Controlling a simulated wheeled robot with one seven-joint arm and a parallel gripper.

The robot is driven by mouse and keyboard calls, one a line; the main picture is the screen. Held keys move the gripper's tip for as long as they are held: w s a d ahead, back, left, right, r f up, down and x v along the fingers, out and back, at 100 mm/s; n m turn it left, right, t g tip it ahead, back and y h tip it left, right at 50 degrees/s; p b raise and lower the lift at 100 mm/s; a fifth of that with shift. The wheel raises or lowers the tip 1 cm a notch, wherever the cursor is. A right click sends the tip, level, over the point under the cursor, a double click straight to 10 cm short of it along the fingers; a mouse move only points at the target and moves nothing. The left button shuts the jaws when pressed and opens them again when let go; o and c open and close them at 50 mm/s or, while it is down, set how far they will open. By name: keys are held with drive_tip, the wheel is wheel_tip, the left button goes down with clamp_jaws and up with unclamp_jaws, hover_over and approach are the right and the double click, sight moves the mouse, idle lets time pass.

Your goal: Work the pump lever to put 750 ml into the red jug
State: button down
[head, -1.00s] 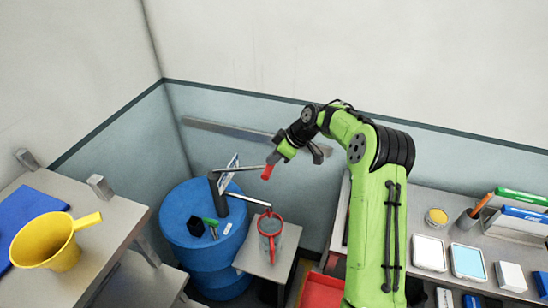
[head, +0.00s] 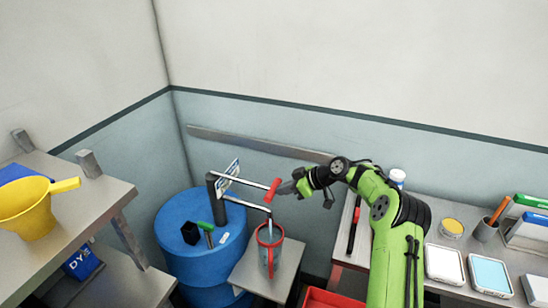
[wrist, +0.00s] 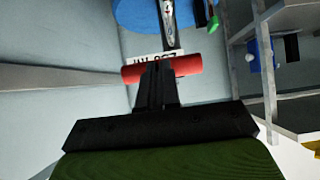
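The blue drum (head: 180,228) carries a dark pump post with a pale lever (head: 243,180) ending in a red crosswise grip (head: 273,190). My gripper (head: 279,188) is at that grip. In the wrist view its closed fingers (wrist: 156,72) overlap the middle of the red grip (wrist: 187,65), which shows on both sides of them. The lever slopes slightly down toward my gripper. Below it, the pump spout (head: 246,204) ends above the red-rimmed jug (head: 265,237), which stands upright on a small grey stand (head: 286,268). The liquid level in the jug cannot be read.
Trays (head: 490,273) and a pen cup (head: 485,231) are on the right bench. A red bin (head: 330,299) is at the bottom.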

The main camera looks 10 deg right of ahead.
drive_tip(key=shift+w+a+r, duration=0.1)
drive_tip(key=shift+a+r, duration=0.05)
drive_tip(key=shift+a, duration=0.35)
drive_tip(key=p+v, duration=0.1)
drive_tip(key=v, duration=1.5)
drive_tip(key=shift+d, duration=0.25)
